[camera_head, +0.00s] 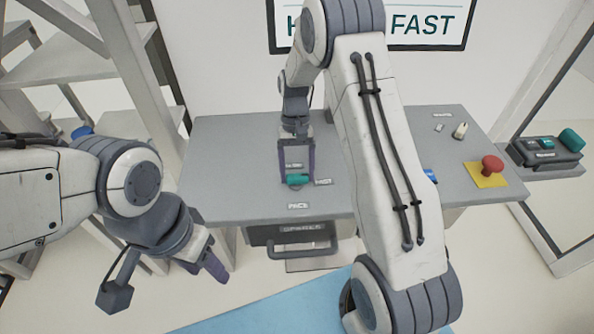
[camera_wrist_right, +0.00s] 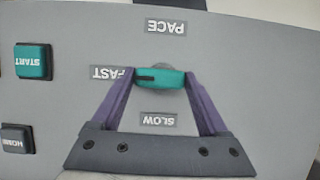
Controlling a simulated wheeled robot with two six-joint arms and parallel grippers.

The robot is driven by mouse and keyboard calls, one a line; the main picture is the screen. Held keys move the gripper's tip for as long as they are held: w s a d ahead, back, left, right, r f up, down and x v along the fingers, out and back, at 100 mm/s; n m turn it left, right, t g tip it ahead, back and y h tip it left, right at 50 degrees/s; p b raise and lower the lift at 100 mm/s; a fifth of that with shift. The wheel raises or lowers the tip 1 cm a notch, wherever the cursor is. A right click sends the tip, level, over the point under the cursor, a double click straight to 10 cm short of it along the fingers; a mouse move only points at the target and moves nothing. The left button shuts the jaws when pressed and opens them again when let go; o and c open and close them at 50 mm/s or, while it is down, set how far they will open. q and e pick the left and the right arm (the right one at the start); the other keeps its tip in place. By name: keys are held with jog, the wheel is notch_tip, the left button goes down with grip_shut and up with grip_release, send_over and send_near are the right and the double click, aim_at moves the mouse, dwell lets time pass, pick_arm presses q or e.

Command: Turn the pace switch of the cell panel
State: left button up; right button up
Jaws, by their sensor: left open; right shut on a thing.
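The pace switch is a green knob (camera_head: 297,179) on the grey sloped cell panel (camera_head: 235,160). In the right wrist view the knob (camera_wrist_right: 165,78) lies crosswise, its dark pointer line toward the FAST label (camera_wrist_right: 108,73). The SLOW label (camera_wrist_right: 158,120) and PACE label (camera_wrist_right: 165,27) are on the knob's other sides. My right gripper (camera_wrist_right: 162,80) has its purple fingers at both ends of the knob and is shut on it; it also shows in the head view (camera_head: 297,176). My left gripper (camera_head: 205,268) is open and empty, left of the panel and apart from it.
START (camera_wrist_right: 33,61) and HOME (camera_wrist_right: 18,138) buttons sit beside the switch. A red mushroom button (camera_head: 492,164) on yellow is at the panel's right. A SPARES drawer (camera_head: 300,229) is below. A wall sign (camera_head: 435,24) reads FAST, partly hidden by my right arm. Shelving (camera_head: 75,45) stands left.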

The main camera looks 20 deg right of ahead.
aim_at(302, 174)
jog(key=shift+w+r, duration=0.1)
jog(key=shift+w, duration=0.05)
jog(key=o, duration=1.2)
jog(key=shift+o, duration=0.2)
jog(key=shift+r, duration=0.25)
jog(key=r, duration=0.1)
jog(key=r+b, duration=0.1)
jog(key=s+d+r+b, duration=0.1)
jog(key=r, duration=0.1)
jog(key=s+d+r+b, duration=0.3)
jog(key=s+d+r, duration=0.3)
jog(key=s+d, duration=0.1)
jog(key=shift+s+r, duration=0.25)
jog(key=shift+s, duration=0.15)
